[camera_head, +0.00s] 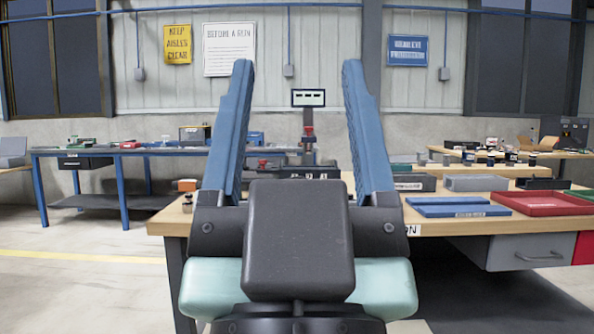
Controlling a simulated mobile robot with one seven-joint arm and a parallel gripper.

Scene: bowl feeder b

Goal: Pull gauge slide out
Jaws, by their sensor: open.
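My gripper (297,68) is in the foreground, its two long blue fingers pointing up and wide apart. Nothing is held between them. Between the fingers, farther back, stands a device with a small display (308,98) on a dark post and a red part (308,131) below it. Low dark parts (318,172) sit at the bench's far edge, partly hidden by my gripper. I cannot make out the gauge slide with certainty; it may be hidden or too small to tell.
A wooden workbench (440,228) spans the middle and right. It holds blue flat pieces (455,207), a red tray (545,203) and a grey bin (475,183). A drawer (540,252) hangs beneath. A blue bench (110,152) stands at left. Open floor (85,240) lies at front left.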

